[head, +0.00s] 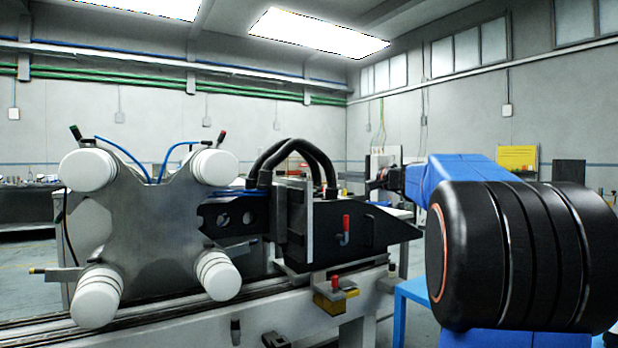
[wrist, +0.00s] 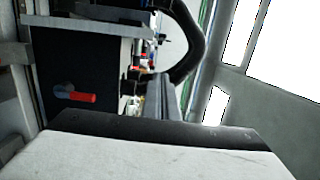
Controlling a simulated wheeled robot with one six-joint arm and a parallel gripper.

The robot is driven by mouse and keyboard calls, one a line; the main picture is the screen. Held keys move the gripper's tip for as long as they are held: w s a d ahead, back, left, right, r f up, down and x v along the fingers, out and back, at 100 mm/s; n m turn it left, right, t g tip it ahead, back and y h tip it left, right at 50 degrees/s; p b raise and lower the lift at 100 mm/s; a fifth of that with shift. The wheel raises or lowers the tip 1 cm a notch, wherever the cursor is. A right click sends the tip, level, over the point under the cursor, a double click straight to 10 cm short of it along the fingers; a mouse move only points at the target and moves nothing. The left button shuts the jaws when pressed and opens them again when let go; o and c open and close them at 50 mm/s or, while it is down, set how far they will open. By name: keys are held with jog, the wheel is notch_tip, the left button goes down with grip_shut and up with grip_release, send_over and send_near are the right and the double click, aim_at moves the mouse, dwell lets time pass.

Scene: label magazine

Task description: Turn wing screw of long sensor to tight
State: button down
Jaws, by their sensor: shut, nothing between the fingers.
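I cannot make out the long sensor or its wing screw for certain in either view. The black machine head (head: 362,236) carries a small lever with a red grip (head: 346,222), which also shows in the wrist view (wrist: 80,97). My gripper (head: 371,184) is small and dark at the end of my blue arm, behind the machine head in the head view. In the wrist view my gripper (wrist: 160,88) is shut with nothing seen held, pointing past the machine's side. The red-grip lever lies to its left, apart from it. My own wrist housing hides the lower part of that view.
A steel cross-shaped plate (head: 150,215) with white rollers stands at left on a rail (head: 150,318). Black hoses (head: 290,150) arch over the machine. A yellow block with a red knob (head: 330,302) sits below the machine head. A blue stand (head: 412,292) is at right.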

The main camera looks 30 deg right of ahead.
aim_at(303, 175)
jog(key=w+a, duration=0.5)
jog(key=w, duration=0.5)
jog(key=shift+a, duration=0.2)
jog(key=shift+w+a, duration=0.1)
